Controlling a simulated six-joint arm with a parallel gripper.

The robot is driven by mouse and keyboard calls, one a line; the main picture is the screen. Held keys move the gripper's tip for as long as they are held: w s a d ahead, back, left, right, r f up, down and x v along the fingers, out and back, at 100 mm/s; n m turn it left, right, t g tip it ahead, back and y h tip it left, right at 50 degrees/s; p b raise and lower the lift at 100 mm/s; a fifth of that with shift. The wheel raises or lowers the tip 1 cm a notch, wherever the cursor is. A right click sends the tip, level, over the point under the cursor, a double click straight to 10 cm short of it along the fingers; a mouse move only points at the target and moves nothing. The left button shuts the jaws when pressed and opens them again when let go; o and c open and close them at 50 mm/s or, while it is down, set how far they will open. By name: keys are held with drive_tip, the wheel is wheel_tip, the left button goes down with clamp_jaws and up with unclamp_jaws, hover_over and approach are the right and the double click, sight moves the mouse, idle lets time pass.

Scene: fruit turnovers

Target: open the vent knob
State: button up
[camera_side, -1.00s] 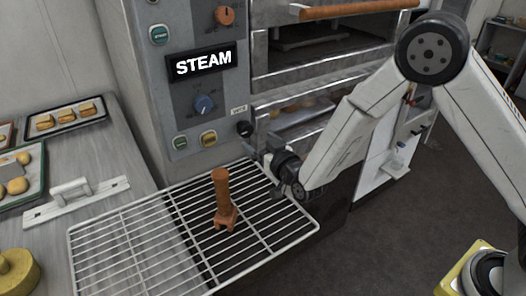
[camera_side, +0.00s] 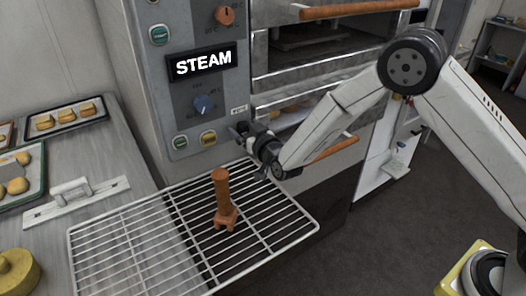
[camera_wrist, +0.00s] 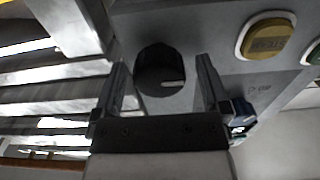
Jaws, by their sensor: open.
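The vent knob (camera_wrist: 160,72) is a round black knob with a pale pointer line on the grey oven panel. In the wrist view it lies between the two fingers of my gripper (camera_wrist: 161,66), with a gap on both sides. I cannot tell how far the fingertips reach along it. In the side view my gripper (camera_side: 241,132) is at the lower right of the steam panel, and it largely hides the knob. My gripper is open and holds nothing.
A wire rack (camera_side: 150,238) with an upright wooden-handled tool (camera_side: 222,195) is below my gripper. A yellow button (camera_side: 208,138), a green button (camera_side: 181,142) and a blue knob (camera_side: 204,104) are on the panel. Oven doors with wooden handles (camera_side: 350,10) are to the right.

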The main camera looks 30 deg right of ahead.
drive_tip(key=shift+w, duration=0.15)
clamp_jaws()
drive_tip(key=s, duration=0.3)
drive_tip(key=shift+s, duration=0.25)
idle(0.5)
unclamp_jaws()
drive_tip(key=shift+s, duration=0.1)
drive_tip(key=s, duration=0.7)
drive_tip(key=shift+s, duration=0.3)
